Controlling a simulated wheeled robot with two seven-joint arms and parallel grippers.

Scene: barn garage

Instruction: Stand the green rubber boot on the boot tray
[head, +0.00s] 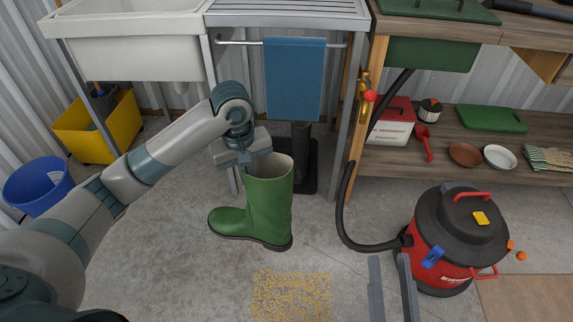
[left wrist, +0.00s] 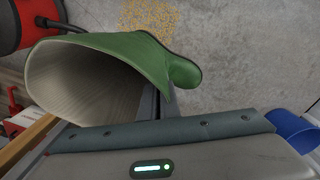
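The green rubber boot (head: 268,205) is upright, toe to the left, in the middle of the head view. Whether its sole touches the floor is hard to tell. My left gripper (head: 247,163) is at the left side of its top rim. In the left wrist view its fingers (left wrist: 158,105) appear close together on the rim of the boot (left wrist: 130,50), whose open top faces the camera. A dark, low-rimmed tray (head: 309,187) lies on the floor behind the boot, partly hidden, with a dark upright shape on it. My right gripper (head: 391,290) is open and empty at the bottom.
A red and black vacuum (head: 455,245) with a black hose stands on the right. A yellow bin (head: 100,130) and blue bucket (head: 38,186) are on the left. A blue towel (head: 294,80) hangs above the tray. Yellow grains (head: 292,295) cover the floor in front of the boot.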

